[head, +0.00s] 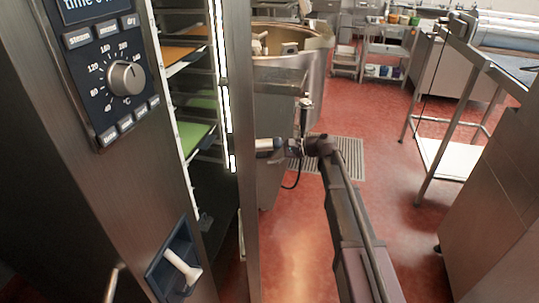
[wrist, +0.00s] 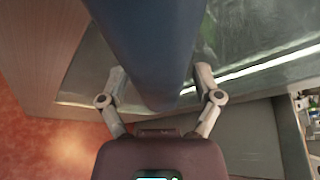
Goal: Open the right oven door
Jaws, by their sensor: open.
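The right oven door (head: 240,110) stands ajar in the head view, seen nearly edge-on, with a bright strip along its inner edge. Shelves with green and orange trays (head: 197,138) show through the gap. My gripper (head: 270,148) is at the door's far side, and its fingertips are hidden there. In the wrist view my gripper (wrist: 160,78) is open, with one finger on each side of a thick dark blue bar (wrist: 150,45), which looks like the door handle. Whether the fingers touch it I cannot tell. Glassy door surface (wrist: 240,50) lies behind the bar.
A control panel (head: 105,75) with a dial and a recessed latch (head: 178,262) are on the steel front at left. A large kettle (head: 290,65) stands behind the door. A metal table (head: 470,95) is at right. Red floor (head: 400,230) is clear between.

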